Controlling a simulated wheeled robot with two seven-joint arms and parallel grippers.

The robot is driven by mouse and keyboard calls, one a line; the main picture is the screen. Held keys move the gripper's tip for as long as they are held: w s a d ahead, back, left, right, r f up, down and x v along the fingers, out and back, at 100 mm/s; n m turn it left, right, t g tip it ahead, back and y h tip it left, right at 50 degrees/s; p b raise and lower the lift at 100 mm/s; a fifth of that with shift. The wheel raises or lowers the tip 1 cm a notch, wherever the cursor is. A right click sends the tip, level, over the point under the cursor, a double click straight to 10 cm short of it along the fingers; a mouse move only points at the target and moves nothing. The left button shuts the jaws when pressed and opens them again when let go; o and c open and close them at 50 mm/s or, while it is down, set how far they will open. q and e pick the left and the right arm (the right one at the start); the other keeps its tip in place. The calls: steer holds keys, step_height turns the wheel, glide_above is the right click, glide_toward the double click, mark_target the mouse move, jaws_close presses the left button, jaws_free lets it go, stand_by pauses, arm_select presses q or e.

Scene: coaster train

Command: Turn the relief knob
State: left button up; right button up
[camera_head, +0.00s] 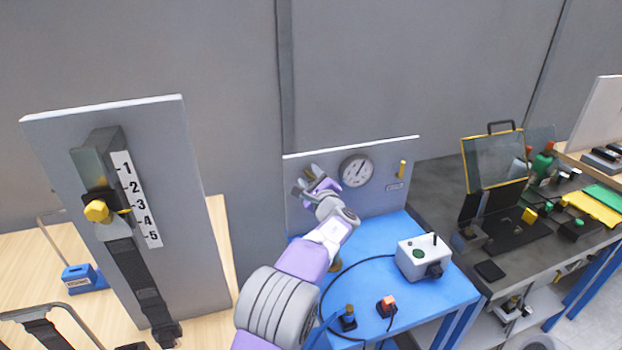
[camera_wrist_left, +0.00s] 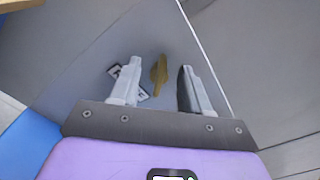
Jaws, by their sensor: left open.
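A brass-coloured knob (camera_wrist_left: 158,75), which I take for the relief knob, is on the grey upright panel (camera_wrist_left: 85,85) in the left wrist view. A small black-and-white label (camera_wrist_left: 117,72) is beside it, partly hidden by a finger. My left gripper (camera_wrist_left: 156,80) is open, with one finger on each side of the knob and visible gaps to both; how deep the fingers reach I cannot tell. In the head view my left gripper (camera_head: 311,182) is at the panel, left of the round gauge (camera_head: 356,170), and mostly hides the knob. My right gripper is not in view.
A white box (camera_head: 424,258) with a cable stands on the blue table (camera_head: 380,235), near two small plugs. A strap board (camera_head: 190,200) is at left; a cluttered grey bench (camera_head: 480,205) is at right.

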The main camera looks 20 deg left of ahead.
arm_select(q)
steer(key=v, duration=0.7)
steer(key=shift+s+d, duration=0.2)
steer(key=shift+s, duration=0.05)
